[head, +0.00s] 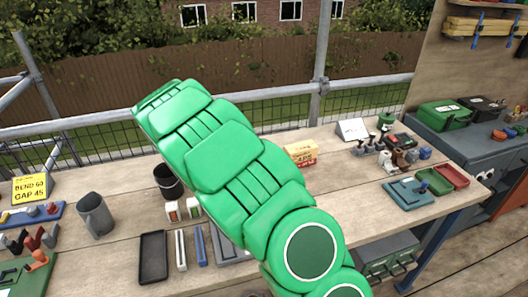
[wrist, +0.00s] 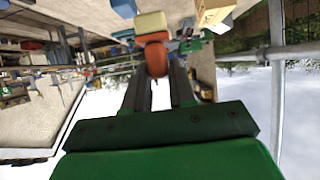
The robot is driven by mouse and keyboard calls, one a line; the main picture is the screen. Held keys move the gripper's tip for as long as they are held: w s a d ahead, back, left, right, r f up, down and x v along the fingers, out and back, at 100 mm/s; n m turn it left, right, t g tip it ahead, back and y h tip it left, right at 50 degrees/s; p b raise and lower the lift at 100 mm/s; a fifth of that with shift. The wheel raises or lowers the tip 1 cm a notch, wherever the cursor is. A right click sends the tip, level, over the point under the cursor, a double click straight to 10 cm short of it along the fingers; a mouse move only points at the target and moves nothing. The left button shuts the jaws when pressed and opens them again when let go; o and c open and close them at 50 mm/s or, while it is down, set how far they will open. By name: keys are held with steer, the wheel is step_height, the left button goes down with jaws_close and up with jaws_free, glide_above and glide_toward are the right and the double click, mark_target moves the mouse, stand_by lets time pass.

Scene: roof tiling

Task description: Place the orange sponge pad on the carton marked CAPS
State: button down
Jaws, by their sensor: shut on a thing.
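My gripper (wrist: 157,76) shows in the wrist view with its two dark fingers closed on an orange piece (wrist: 157,57), which looks like the orange sponge pad. A cream block (wrist: 151,23) shows just past the pad; I cannot tell whether they touch. In the head view my green arm hides the gripper and the pad. A small yellow-orange carton (head: 300,153) with a red mark stands on the bench right of my arm. Its lettering is too small to read, so I cannot tell if it says CAPS. A pale carton (wrist: 213,12) shows at the top of the wrist view.
A dark bucket (head: 168,182), a grey mug (head: 95,215) and a black tray (head: 153,257) stand left of my arm. A white card (head: 352,130) and several small tools stand at the right. Bare bench lies right of my arm.

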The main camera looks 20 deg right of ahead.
steer(key=d+r, duration=0.9)
steer(key=d, duration=0.6)
glide_above(298, 147)
steer(key=shift+f, duration=4.75)
steer(key=shift+w+f, duration=0.1)
steer(key=shift+f, duration=1.55)
steer(key=shift+f, duration=0.1)
steer(key=c, duration=0.9)
jaws_free()
steer(key=shift+c, duration=0.2)
